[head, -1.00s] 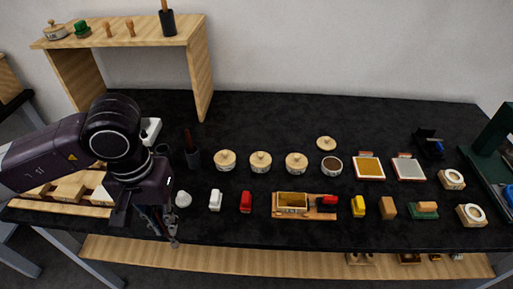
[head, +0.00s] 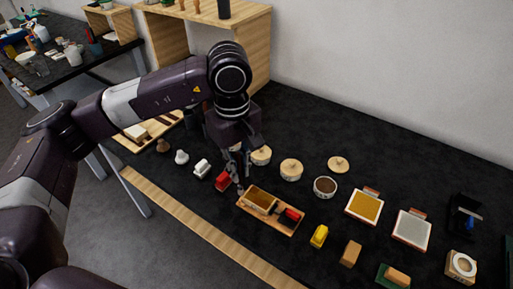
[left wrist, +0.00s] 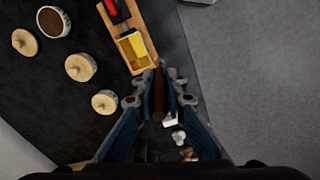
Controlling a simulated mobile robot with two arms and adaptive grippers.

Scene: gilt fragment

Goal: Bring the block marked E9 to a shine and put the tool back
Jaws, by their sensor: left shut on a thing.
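My left gripper (head: 238,182) is low over the bench, close to the left end of a wooden board (head: 280,224). In the left wrist view its fingers (left wrist: 160,88) are closed on a slim dark reddish-brown thing (left wrist: 159,98), whose kind I cannot tell. I cannot read any mark, so I cannot tell which is E9. My right gripper is not in view.
Lidded round pots (head: 291,170) and an open pot of brown stuff (head: 325,187) stand behind. A yellow block (head: 319,236), a tan block (head: 350,253) and framed gold (head: 364,207) and grey (head: 411,230) pads are to the right. A wooden shelf (head: 262,48) stands at the back.

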